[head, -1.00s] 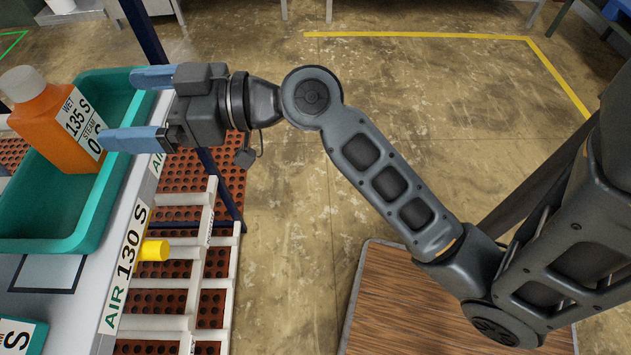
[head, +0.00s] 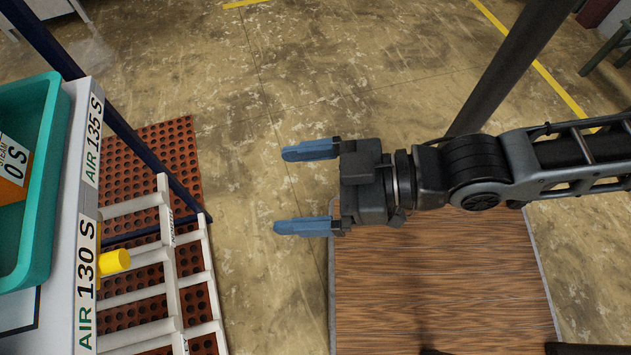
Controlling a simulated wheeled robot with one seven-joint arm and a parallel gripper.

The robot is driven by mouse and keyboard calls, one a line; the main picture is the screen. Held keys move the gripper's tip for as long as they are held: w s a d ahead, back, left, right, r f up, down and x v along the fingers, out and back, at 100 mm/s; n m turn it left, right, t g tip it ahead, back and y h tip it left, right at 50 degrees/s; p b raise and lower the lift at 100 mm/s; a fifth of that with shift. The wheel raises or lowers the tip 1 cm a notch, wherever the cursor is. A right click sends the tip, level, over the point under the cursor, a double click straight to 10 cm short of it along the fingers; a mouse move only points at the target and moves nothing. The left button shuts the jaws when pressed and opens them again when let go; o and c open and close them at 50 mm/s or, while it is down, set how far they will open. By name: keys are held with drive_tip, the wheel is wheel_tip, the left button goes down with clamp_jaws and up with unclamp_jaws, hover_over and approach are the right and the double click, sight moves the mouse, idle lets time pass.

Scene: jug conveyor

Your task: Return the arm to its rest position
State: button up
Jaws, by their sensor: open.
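My gripper (head: 292,188) is open and empty, its two blue fingers pointing left over the bare floor. My arm (head: 480,172) runs from it to the right edge of the view, drawn back and bent over the wooden board. An orange jug (head: 12,190) stands in a teal tray (head: 45,210) at the left edge; only part of its side and label shows. The gripper is well clear of both, with a wide gap between.
A dark blue post (head: 130,135) slants there. A wooden board (head: 440,285) lies below my arm. Floor between is clear.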

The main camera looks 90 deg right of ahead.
drive_tip(key=shift+s+a+r+y, duration=0.15)
drive_tip(key=shift+s+a+r, duration=0.1)
drive_tip(key=shift+s, duration=0.3)
drive_tip(key=shift+s+a+r+y, duration=0.1)
drive_tip(key=shift+s+r+y, duration=0.1)
drive_tip(key=shift+s, duration=0.3)
wheel_tip(320, 180, up, 10)
drive_tip(key=p, duration=0.9)
drive_tip(key=shift+f+p, duration=0.2)
drive_tip(key=shift+p, duration=0.15)
